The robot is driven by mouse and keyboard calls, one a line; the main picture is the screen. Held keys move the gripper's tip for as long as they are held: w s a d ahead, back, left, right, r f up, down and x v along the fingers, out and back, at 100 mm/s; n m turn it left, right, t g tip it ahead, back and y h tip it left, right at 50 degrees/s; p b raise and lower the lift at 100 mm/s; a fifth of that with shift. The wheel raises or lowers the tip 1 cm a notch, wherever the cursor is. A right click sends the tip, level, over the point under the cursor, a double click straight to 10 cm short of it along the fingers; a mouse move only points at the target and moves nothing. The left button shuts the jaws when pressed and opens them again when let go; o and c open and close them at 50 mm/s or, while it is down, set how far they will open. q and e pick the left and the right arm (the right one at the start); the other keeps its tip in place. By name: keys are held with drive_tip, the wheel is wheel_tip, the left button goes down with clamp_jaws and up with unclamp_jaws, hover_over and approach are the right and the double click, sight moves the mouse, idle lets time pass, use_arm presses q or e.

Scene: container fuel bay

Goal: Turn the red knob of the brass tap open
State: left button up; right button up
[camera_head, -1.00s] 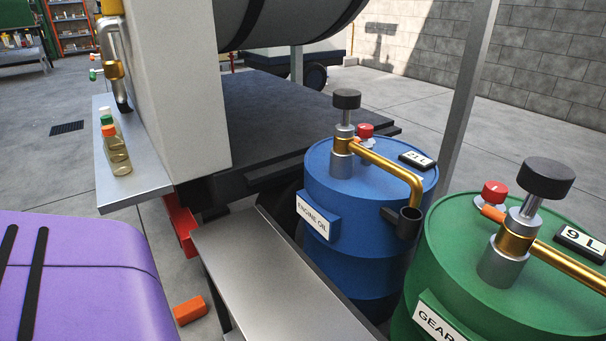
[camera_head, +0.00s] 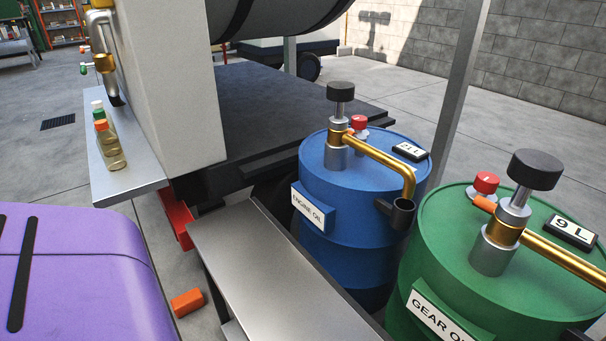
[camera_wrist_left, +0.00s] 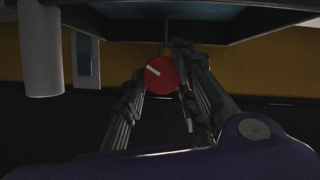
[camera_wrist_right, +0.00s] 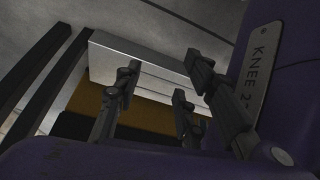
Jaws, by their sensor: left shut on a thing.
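The red knob (camera_wrist_left: 161,75) shows in the left wrist view as a round red disc with a short white mark, tilted down to the right. It sits under a dark overhanging edge, and the tap body behind it is mostly hidden. My left gripper (camera_wrist_left: 163,70) is shut on the red knob, one finger on each side. My right gripper (camera_wrist_right: 158,78) is open and empty in the right wrist view, below a pale slab. Neither gripper shows in the head view, and I cannot make out the tap there.
A blue engine oil drum (camera_head: 345,195) and a green gear oil drum (camera_head: 450,245) with pumps stand at the right. A metal bench (camera_head: 255,265) is in front of them. Bottles stand on a side shelf (camera_head: 130,180). An orange block (camera_head: 187,302) lies on the floor.

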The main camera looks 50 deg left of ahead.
use_arm(q)
drive_tip(key=shift+s+d+n+h+b, duration=0.1)
drive_tip(key=shift+d+n+h+b, duration=0.2)
drive_tip(key=shift+n+h+b, duration=1.2)
drive_tip(key=shift+n+b, duration=0.5)
drive_tip(key=shift+b, duration=0.15)
drive_tip(key=shift+r+t, duration=0.15)
drive_tip(key=shift+t, duration=0.15)
drive_tip(key=o, duration=1)
drive_tip(key=shift+a, duration=0.1)
drive_tip(key=shift+a, duration=0.15)
drive_tip(key=v, duration=1.2)
